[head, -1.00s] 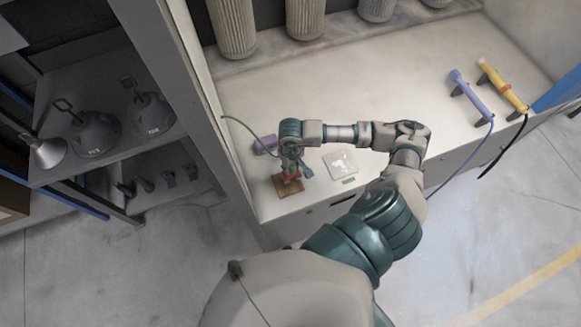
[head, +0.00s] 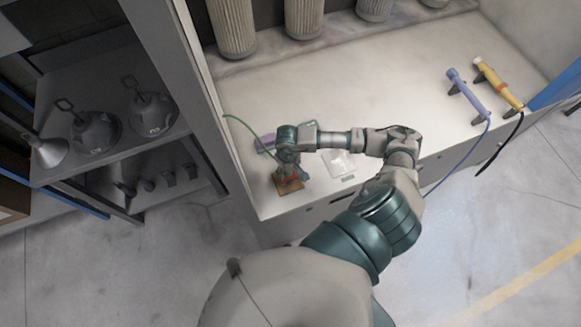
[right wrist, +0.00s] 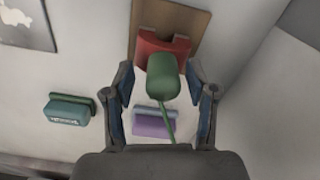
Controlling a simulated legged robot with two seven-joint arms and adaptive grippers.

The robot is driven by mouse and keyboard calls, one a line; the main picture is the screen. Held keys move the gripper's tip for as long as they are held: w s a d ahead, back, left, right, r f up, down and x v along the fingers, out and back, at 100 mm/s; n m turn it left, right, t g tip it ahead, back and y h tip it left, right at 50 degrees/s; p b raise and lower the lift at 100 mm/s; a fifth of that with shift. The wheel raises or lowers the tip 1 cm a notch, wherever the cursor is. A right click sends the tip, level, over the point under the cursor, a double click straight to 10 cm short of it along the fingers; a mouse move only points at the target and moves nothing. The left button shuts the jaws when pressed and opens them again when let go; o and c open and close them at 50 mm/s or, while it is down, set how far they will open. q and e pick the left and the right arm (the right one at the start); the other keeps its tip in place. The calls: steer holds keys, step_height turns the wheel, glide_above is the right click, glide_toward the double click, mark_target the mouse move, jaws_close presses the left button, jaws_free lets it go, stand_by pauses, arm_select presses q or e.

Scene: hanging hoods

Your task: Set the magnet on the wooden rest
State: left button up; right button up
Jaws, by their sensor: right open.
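The wooden rest (head: 289,194) is a small brown board near the front left of the bench; it also shows at the top of the right wrist view (right wrist: 200,24). A red U-shaped block (right wrist: 150,46) sits on it. A green cylinder (right wrist: 163,78) with a thin green cord overlaps the red block in the right wrist view; I cannot tell if they touch, nor which is the magnet. My right gripper (right wrist: 164,97) is open, its fingers on either side of the cylinder with gaps. In the head view it (head: 290,174) is over the rest.
A purple block (right wrist: 162,124) and a teal block (right wrist: 68,111) lie near the rest. A white sheet (head: 341,164) lies right of it. A cabinet post (head: 195,90) rises at left.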

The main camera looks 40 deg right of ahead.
steer(key=shift+a+r, duration=0.2)
steer(key=shift+a, duration=0.1)
steer(key=r, duration=0.4)
steer(key=a+r+b, duration=0.1)
steer(key=r, duration=0.1)
steer(key=shift+w, duration=0.1)
arm_select(q)
steer(key=shift+a+f+b, duration=0.5)
steer(key=shift+a+f, duration=0.7)
steer(key=shift+a, duration=0.1)
arm_select(e)
steer(key=shift+d+r, duration=0.15)
steer(key=shift+r, duration=1.35)
steer(key=shift+d+r, duration=0.1)
steer(key=shift+r, duration=1.35)
